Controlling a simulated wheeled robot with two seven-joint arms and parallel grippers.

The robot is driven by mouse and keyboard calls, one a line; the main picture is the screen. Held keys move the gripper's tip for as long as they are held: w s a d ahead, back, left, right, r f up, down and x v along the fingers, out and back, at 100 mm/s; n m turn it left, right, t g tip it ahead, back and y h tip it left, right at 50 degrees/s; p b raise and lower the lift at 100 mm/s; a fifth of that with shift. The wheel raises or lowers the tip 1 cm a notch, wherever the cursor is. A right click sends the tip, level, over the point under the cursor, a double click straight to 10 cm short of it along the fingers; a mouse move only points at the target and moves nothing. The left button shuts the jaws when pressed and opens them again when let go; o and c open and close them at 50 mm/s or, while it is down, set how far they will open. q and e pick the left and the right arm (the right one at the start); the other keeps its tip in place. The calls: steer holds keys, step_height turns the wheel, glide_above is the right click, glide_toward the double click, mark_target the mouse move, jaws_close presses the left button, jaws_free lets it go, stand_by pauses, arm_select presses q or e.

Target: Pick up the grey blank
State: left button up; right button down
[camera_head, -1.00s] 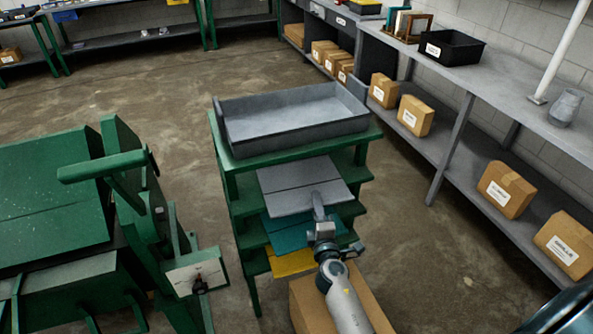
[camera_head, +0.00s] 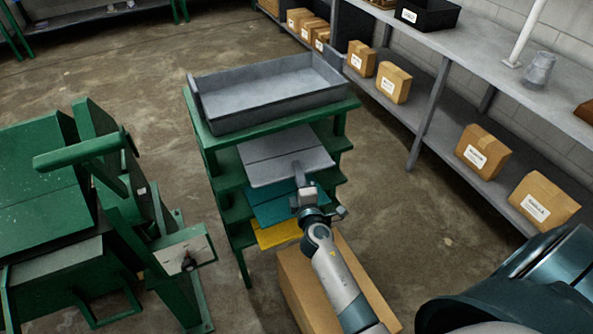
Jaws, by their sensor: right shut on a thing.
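The grey blank (camera_head: 284,156) is a flat sheet with a line across it, at the upper shelf of the green rack (camera_head: 268,124). My right gripper (camera_head: 299,174) is at its near edge and is shut on it. The blank's far part lies under the rack's top; whether it touches the shelf is hard to tell. A teal blank (camera_head: 268,211) and a yellow blank (camera_head: 270,235) lie on lower shelves, below the grey one. My left gripper is not in view.
A grey tray (camera_head: 270,94) sits on the rack's top. A cardboard box (camera_head: 293,284) stands on the floor below my right arm. A green machine (camera_head: 84,200) stands left. A bench (camera_head: 490,80) with boxes runs along the right wall.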

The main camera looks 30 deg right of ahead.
step_height(320, 180, up, 7)
steer(key=p, duration=0.2)
steer(key=shift+p, duration=0.3)
steer(key=shift+r, duration=0.55)
steer(key=shift+f, duration=0.1)
